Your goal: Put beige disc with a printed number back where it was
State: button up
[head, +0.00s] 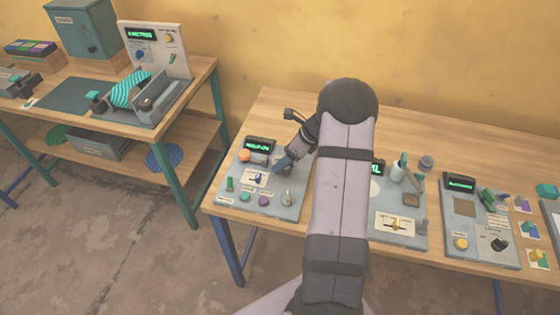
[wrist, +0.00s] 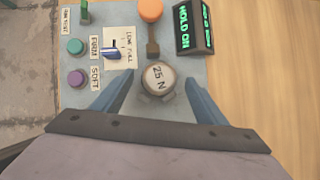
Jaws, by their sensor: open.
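The beige disc printed "25 N" (wrist: 158,77) lies face up on the right part of a grey control panel (wrist: 140,112), at the end of a short dark bar. My gripper (wrist: 160,80) is open, with one blue finger on each side of the disc. Gaps show between the fingers and the disc in the wrist view. In the head view my gripper (head: 283,163) is low over the panel (head: 228,203), and the disc cannot be made out there.
The panel carries an orange knob (wrist: 150,10), a display reading "HOLD ON" (wrist: 194,26), a blue slider (wrist: 111,53), and teal (wrist: 75,46) and purple (wrist: 77,78) buttons. Other panels stand to the right, partly behind my arm. A second bench (head: 205,75) is at left.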

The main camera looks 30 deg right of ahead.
jog(key=shift+w+a+f, duration=0.2)
jog(key=shift+w+f, duration=0.1)
jog(key=shift+f, duration=0.35)
jog(key=c, duration=1.3)
jog(key=shift+r, duration=0.1)
jog(key=shift+c, duration=0.2)
notch_tip(320, 180, up, 10)
jog(key=b, duration=0.1)
jog(key=shift+d+b, duration=0.15)
jog(key=shift+b, duration=0.25)
